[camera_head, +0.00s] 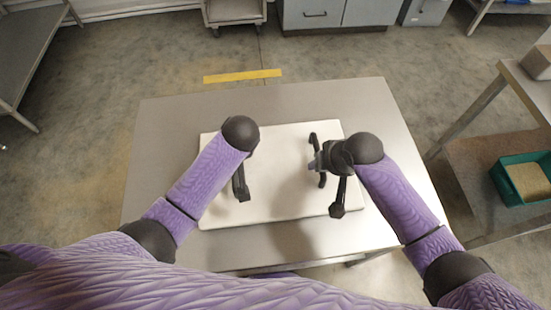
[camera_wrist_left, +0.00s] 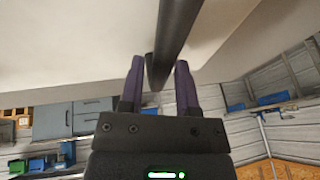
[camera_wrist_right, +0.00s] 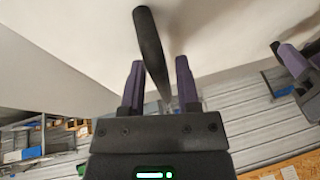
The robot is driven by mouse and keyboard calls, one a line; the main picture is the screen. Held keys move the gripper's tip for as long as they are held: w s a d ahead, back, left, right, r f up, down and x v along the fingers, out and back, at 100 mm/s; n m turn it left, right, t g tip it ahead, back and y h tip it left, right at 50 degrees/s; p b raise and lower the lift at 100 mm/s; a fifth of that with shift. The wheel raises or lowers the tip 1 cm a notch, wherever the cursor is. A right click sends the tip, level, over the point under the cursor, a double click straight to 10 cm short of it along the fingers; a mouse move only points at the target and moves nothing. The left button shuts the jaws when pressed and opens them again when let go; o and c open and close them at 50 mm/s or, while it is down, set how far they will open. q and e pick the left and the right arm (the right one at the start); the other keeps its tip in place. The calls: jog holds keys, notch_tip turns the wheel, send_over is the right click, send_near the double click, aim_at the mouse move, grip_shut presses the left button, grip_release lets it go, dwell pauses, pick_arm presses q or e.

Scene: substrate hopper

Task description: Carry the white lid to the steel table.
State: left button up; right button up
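The white lid (camera_head: 280,205) is a broad flat slab lying over the steel table (camera_head: 160,130), its edges inside the tabletop's edges.
To the right is a shelved bench (camera_head: 510,75) with a green tray (camera_head: 505,185) on its lower shelf. Another bench (camera_head: 30,50) stands at the left. A yellow floor strip (camera_head: 242,76) and cabinets (camera_head: 340,12) lie beyond the table. Open floor surrounds the table.

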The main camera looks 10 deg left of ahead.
pick_arm(q)
jog(key=shift+o, duration=0.7)
jog(key=shift+r, duration=0.1)
pick_arm(e)
jog(key=shift+o, duration=0.7)
jog(key=shift+r, duration=0.1)
pick_arm(q)
jog(key=v, duration=1.2)
pick_arm(e)
jog(key=v, duration=1.2)
